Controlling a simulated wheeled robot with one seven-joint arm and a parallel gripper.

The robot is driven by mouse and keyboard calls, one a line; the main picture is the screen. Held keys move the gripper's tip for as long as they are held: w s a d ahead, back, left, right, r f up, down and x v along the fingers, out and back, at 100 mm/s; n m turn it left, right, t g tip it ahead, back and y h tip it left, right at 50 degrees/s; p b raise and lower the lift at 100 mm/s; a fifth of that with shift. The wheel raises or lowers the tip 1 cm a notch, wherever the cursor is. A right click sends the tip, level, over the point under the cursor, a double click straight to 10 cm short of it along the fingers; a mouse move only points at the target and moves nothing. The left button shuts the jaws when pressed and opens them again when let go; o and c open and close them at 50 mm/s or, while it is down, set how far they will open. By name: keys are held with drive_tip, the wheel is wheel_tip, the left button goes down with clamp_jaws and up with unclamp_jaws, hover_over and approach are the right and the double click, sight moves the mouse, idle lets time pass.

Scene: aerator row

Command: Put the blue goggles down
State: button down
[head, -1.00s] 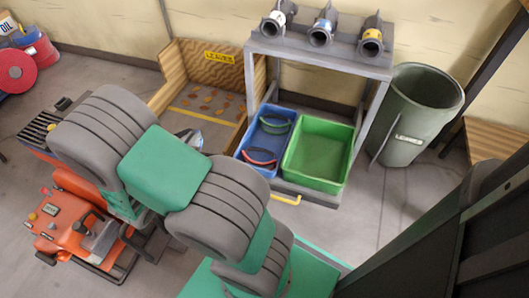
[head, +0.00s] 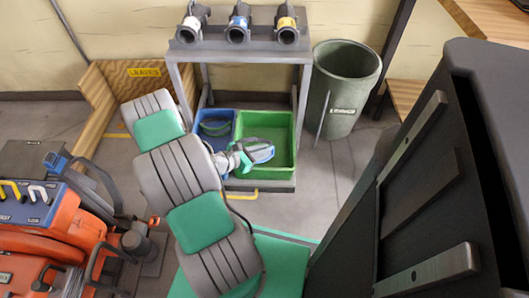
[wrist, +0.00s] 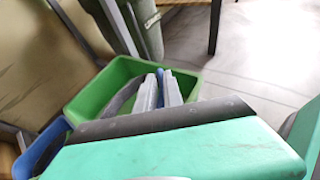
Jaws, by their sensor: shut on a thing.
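My gripper (head: 262,151) is over the green bin (head: 266,177) on the low shelf of the grey rack. In the wrist view my gripper (wrist: 164,88) is shut, its fingertips reaching over the green bin (wrist: 85,95). A bit of blue, from the blue goggles (wrist: 167,77), shows by the fingers; a dark grey curved band beside them may be the strap. Most of the goggles is hidden, and I cannot tell whether they touch the bin. The blue bin (head: 213,112) stands directly left, with a dark green-rimmed pair of goggles (head: 215,128) in it.
The grey rack (head: 240,52) has three banded cylinders on top; its posts and upper shelf stand close around the bins. A grey-green barrel (head: 342,85) is to the right. A wooden leaves bay (head: 145,75) and orange machinery (head: 50,240) are to the left.

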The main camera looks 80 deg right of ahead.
drive_tip(key=w+d+f+b, duration=0.1)
drive_tip(key=d+f+b, duration=0.4)
drive_tip(key=d+f, duration=0.3)
wheel_tip(320, 180, down, 2)
drive_tip(key=shift+w+f, duration=0.15)
drive_tip(key=shift+f, duration=0.05)
drive_tip(key=shift+d+f, duration=0.1)
drive_tip(key=shift+f+b, duration=0.55)
drive_tip(key=shift+b, duration=0.2)
